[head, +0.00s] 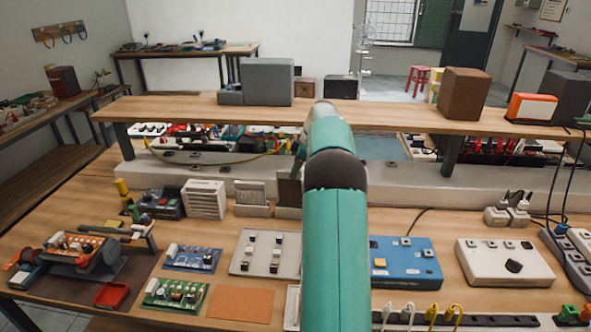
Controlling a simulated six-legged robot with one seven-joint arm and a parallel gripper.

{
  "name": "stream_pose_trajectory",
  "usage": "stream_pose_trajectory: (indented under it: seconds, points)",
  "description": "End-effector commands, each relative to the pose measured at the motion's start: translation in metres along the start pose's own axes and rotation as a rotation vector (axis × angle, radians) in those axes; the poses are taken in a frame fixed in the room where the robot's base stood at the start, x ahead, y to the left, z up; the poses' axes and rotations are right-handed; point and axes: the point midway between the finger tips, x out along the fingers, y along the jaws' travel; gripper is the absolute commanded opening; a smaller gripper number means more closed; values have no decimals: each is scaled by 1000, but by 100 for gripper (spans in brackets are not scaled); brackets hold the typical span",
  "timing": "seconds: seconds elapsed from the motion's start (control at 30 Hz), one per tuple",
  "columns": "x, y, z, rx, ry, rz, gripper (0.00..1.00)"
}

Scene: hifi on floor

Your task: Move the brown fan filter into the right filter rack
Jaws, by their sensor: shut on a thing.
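The brown fan filter (289,190) is a dark upright panel just left of my arm, its right side hidden behind the arm. The right filter rack (287,212) is a pale low holder directly below it. The filter's lower edge meets the rack in the picture; I cannot tell whether it is seated or just above. My gripper (297,171) reaches down over the filter's top and is shut on it; the fingertips are small and partly hidden. Left of it, a light grey filter (250,192) stands upright in the left rack (252,211).
A white vented box (204,199) stands left of the racks. A raised wooden shelf (390,117) with boxes runs behind. Circuit boards (192,259), a grey switch panel (265,253) and a blue box (405,262) lie in front.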

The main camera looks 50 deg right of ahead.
Motion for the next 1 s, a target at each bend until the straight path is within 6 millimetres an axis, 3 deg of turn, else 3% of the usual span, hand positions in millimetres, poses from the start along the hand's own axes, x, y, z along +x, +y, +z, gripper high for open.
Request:
stream_pose_trajectory:
  seconds: [1.0]
  points:
    - [27,0,11,0,1,0,0]
